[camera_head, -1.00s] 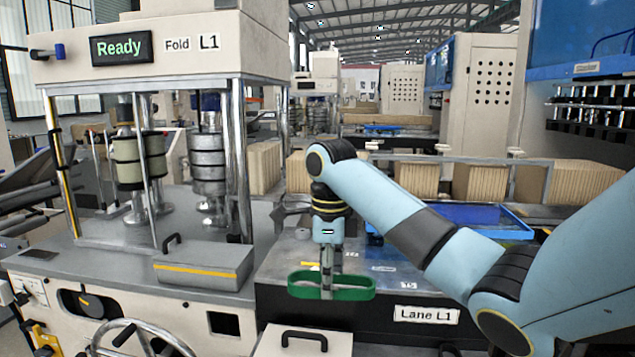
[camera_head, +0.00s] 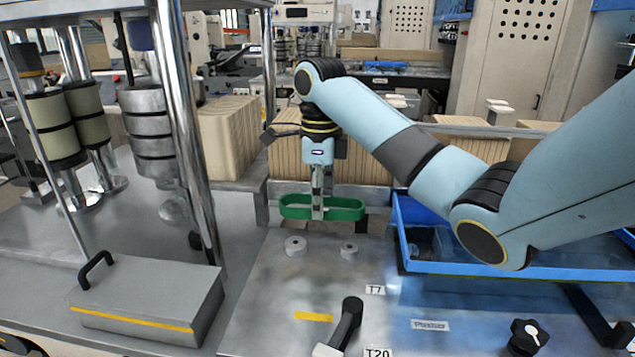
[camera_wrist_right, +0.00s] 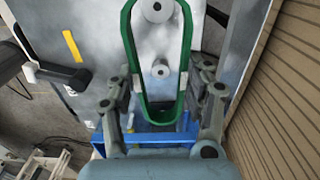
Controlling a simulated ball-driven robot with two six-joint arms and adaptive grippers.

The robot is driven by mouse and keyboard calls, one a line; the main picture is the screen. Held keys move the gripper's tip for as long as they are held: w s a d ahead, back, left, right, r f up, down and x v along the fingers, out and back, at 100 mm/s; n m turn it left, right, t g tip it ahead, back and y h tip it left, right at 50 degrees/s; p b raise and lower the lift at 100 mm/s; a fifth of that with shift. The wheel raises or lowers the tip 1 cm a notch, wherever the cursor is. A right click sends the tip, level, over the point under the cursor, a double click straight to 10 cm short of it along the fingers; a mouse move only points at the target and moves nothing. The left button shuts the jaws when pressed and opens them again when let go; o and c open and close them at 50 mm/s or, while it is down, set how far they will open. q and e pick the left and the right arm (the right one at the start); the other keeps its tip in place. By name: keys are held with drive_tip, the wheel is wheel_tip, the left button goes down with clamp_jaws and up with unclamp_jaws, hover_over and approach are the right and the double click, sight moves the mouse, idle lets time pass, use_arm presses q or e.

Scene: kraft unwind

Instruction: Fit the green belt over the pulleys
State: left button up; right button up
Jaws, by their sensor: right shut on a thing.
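The green belt (camera_head: 290,211) is a long flat loop held level in my right gripper (camera_head: 318,210), which is shut on it. It hangs above and behind two small grey pulleys, the left one (camera_head: 295,245) and the right one (camera_head: 348,252), on the metal plate. The belt looks apart from both in the head view. In the right wrist view the belt (camera_wrist_right: 128,50) runs between the gripper fingers (camera_wrist_right: 158,95), and both pulleys, one (camera_wrist_right: 157,10) and the other (camera_wrist_right: 160,68), show through its loop. My left gripper is not in view.
A blue tray (camera_head: 520,272) lies right of the plate. A black lever (camera_head: 345,325) and a black knob (camera_head: 527,337) stand at the front. A grey cover with a handle (camera_head: 150,300) and a machine post (camera_head: 185,130) are left. Stacked brown cardboard (camera_head: 360,165) stands behind.

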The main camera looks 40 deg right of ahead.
sight(319, 252)
drive_tip(key=shift+f, duration=4.3)
drive_tip(key=shift+a+f, duration=0.1)
drive_tip(key=shift+f, duration=0.2)
drive_tip(key=o, duration=1.3)
drive_tip(key=shift+c, duration=0.2)
wheel_tip(319, 252, up, 8)
drive_tip(key=shift+f, duration=0.25)
